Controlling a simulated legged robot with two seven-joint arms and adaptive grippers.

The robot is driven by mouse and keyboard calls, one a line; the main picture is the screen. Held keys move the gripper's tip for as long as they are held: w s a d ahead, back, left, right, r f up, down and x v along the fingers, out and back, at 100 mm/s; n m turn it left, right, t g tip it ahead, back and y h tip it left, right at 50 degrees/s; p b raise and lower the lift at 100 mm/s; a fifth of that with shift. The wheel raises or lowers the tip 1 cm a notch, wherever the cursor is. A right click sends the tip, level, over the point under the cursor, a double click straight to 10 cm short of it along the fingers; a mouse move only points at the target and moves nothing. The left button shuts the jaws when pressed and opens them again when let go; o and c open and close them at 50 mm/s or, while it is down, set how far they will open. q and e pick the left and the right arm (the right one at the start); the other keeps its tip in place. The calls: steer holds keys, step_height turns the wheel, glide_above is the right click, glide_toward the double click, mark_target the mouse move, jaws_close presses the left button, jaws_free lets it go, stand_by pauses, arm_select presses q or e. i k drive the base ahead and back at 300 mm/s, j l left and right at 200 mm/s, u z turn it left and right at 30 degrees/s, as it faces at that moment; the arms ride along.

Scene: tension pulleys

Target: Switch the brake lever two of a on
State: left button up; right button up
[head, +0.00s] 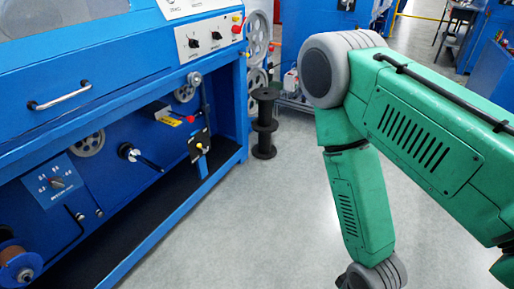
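A blue machine (110,110) fills the left of the head view, with an open lower bay. On its back panel, a black lever (148,163) points down to the right from a silver hub (128,152). A thin dark bent lever (70,213) sits lower left. A yellow and red handled part (172,119) is near the upper right of the bay. I cannot tell which of these is brake lever two of a. My green right arm crosses the right side and bends down out of the bottom edge. Neither gripper shows.
A dial switch plate (55,184) and a copper-coloured spool (15,262) are at lower left. The grey floor (250,220) between machine and arm is clear. Other blue machines stand behind.

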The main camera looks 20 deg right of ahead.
mark_target(202, 150)
steer(key=z, duration=0.25)
steer(key=i+l+z, duration=0.15)
steer(key=i+z, duration=0.45)
steer(key=i, duration=0.2)
steer(key=i+j+z, duration=0.15)
steer(key=i, duration=0.2)
steer(key=i+j, duration=0.3)
